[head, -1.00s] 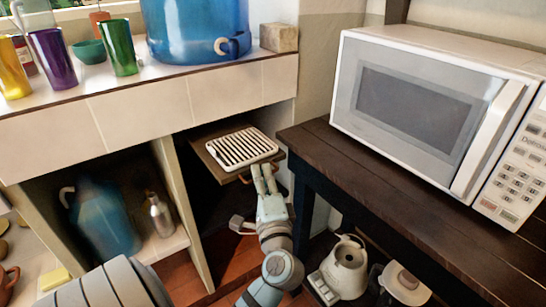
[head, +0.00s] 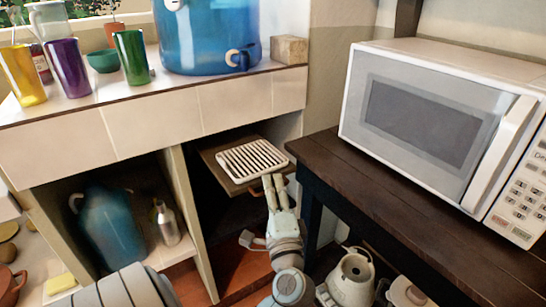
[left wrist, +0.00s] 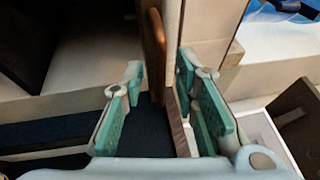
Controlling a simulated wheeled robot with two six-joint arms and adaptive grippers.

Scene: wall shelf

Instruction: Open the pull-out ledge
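The pull-out ledge (head: 223,176) is a brown wooden board under the tiled counter. It sticks out a little from the cabinet opening and carries a white slatted rack (head: 252,159). Its brown handle is at the front edge, mostly hidden by my gripper in the head view. My left gripper (head: 273,184) is at that front edge. In the left wrist view the left gripper (left wrist: 160,85) is open, with the wooden handle (left wrist: 156,55) and the board's edge between its fingers. A gap shows between the left finger and the handle. My right gripper is not in view.
A dark wooden table (head: 350,175) with a white microwave (head: 425,120) stands close on the right. A white kettle-like appliance (head: 352,277) is below it. A blue jug (head: 112,228) and a metal bottle (head: 166,222) stand in the left compartment. Cups line the counter.

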